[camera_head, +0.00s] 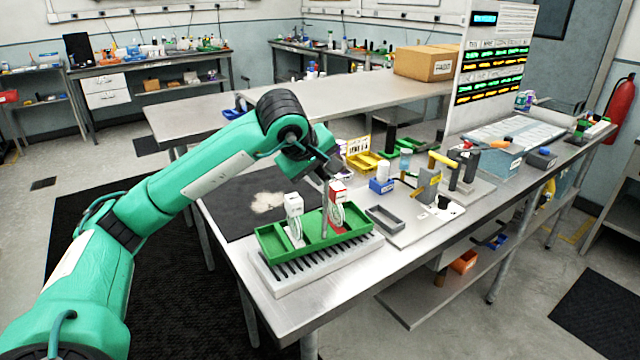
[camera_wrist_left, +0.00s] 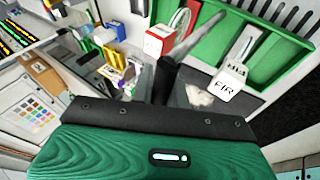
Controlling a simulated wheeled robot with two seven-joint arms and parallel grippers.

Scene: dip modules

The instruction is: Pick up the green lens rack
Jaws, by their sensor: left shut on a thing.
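The green lens rack (camera_head: 270,243) is a shallow tray with dividers near the front of the metal table. It sits on or just above a pale slotted base (camera_head: 315,262); I cannot tell if there is a gap. A white lens module (camera_head: 294,206) stands in its left part and a red-and-white one (camera_head: 337,190) in its right part. My left gripper (camera_head: 325,228) reaches down between the modules and is shut on the rack's middle. In the left wrist view the rack (camera_wrist_left: 265,58) and a module marked FIR (camera_wrist_left: 228,78) show near the fingers. My right gripper is not in view.
A grey tray (camera_head: 385,218) lies close to the rack's right. A blue block (camera_head: 381,184), yellow bins (camera_head: 365,160) and a yellow-handled tool (camera_head: 442,158) stand farther right. A dark mat (camera_head: 235,205) lies behind the rack.

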